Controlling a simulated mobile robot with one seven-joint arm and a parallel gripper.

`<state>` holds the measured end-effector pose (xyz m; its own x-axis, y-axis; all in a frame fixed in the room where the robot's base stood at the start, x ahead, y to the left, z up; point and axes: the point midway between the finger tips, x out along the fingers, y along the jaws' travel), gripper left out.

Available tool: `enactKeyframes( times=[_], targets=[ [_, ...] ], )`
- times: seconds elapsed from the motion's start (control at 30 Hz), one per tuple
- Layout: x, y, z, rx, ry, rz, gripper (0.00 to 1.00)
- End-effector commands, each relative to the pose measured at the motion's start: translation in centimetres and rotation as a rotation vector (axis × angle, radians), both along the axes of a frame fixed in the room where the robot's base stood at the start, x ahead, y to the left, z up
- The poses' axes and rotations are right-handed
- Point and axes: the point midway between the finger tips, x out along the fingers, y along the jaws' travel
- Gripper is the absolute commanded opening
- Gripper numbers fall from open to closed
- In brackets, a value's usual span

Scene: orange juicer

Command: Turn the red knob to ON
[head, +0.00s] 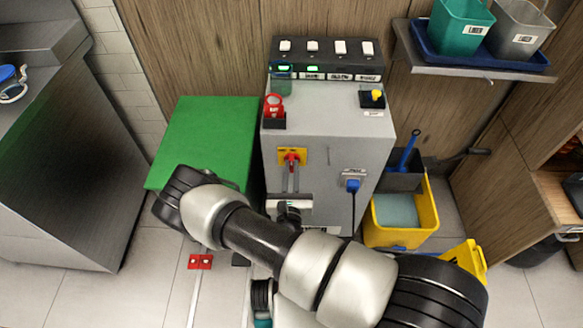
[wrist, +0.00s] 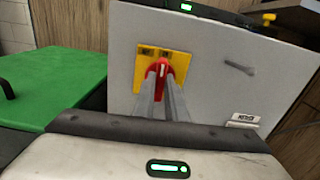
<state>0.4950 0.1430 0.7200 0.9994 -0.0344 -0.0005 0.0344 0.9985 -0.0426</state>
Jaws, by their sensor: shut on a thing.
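The red knob (wrist: 161,70) sits on a yellow plate (wrist: 181,63) on the front of the grey machine box. My gripper (wrist: 161,78) has its two long fingers closed on the knob, one on each side. In the wrist view the knob's white mark points roughly straight up. In the head view the knob (head: 291,158) and yellow plate (head: 301,151) show above my gripper (head: 291,167), whose fingers reach up to it. The plate's labels are too small to read.
The grey machine (head: 325,125) has a red button (head: 274,103) and a yellow-topped switch (head: 375,96) on top. A blue plug (head: 353,186) with a cable is right of the knob. A green-topped box (head: 205,140) stands left; a yellow bucket (head: 425,225) stands right.

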Motion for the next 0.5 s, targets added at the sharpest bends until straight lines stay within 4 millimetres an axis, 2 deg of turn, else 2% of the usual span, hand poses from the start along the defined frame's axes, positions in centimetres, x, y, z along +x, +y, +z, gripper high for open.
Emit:
enactKeyframes(
  times=[0.5],
  targets=[
    [0.15,0.02,0.18,0.061,-0.007,0.000,0.00]
  ],
)
